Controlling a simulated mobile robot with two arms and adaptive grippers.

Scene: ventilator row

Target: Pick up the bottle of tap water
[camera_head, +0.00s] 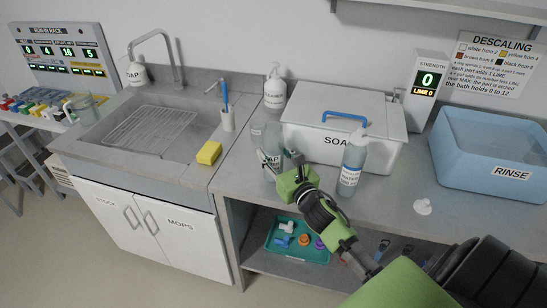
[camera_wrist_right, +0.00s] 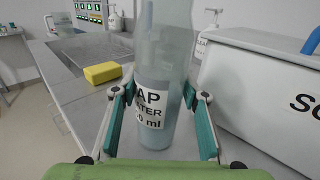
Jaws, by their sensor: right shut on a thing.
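The bottle of tap water (camera_head: 262,138) stands upright on the steel counter right of the sink. In the right wrist view it is a clear bottle (camera_wrist_right: 160,50) with a white label, partly cut off, reading "AP", "TER" and "0 ml". My right gripper (camera_head: 280,164) is at the bottle's lower part, with its teal fingers (camera_wrist_right: 158,100) on either side of the label. It is shut on the bottle. The bottle's base is partly hidden by the gripper. My left gripper is not in view.
The lidded SOAK tub (camera_head: 305,137) stands close right of the bottle. Another labelled bottle (camera_head: 352,165) stands before it, with a white cap (camera_head: 423,207) nearby. A yellow sponge (camera_head: 208,153), brush cup (camera_head: 228,120) and cleaner bottle (camera_head: 274,92) are near the sink. The blue RINSE tub (camera_head: 470,155) is far right.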

